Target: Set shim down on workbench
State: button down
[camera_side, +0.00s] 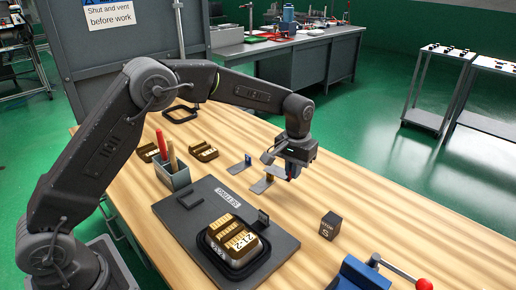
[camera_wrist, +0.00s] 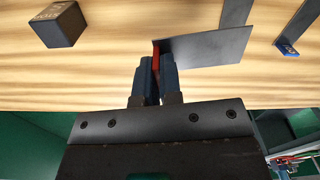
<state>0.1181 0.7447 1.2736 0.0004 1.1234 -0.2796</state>
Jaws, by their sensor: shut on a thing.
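My gripper (camera_wrist: 157,62) is shut on a shim (camera_wrist: 206,48), a thin grey plate with a red end, in the wrist view. The red end is between the fingertips and the plate reaches out to the right. The wooden workbench (camera_wrist: 120,80) lies beneath; I cannot tell whether the shim touches it. In the side view my gripper (camera_side: 290,174) is low over the workbench (camera_side: 355,185), and the held shim is hard to make out there. Another thin grey plate (camera_wrist: 236,12) and a blue-tabbed one (camera_wrist: 287,47) lie close by.
A dark board (camera_side: 190,214) with a black tray and stacked brass-coloured blocks (camera_side: 238,238) is in front. A pen holder (camera_side: 173,174) and a blue vise (camera_side: 360,274) stand on the bench. Bare wood lies to the right.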

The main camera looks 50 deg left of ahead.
aim_at(299, 209)
jog(key=shift+m, duration=0.9)
jog(key=shift+w+d+f, duration=0.1)
jog(key=shift+d+f, duration=0.4)
jog(key=shift+f, duration=1.15)
jog(key=shift+w+d+f, duration=0.1)
jog(key=shift+d+f, duration=0.35)
jog(key=shift+f, duration=1.25)
jog(key=shift+w+d+f, duration=0.1)
jog(key=shift+d+f, duration=0.4)
jog(key=shift+f, duration=1.15)
jog(key=c, duration=1.5)
grip_release()
jog(key=shift+c, duration=0.2)
jog(key=shift+r, duration=0.1)
jog(key=shift+r, duration=2.2)
jog(key=o, duration=0.6)
jog(key=shift+c, duration=0.2)
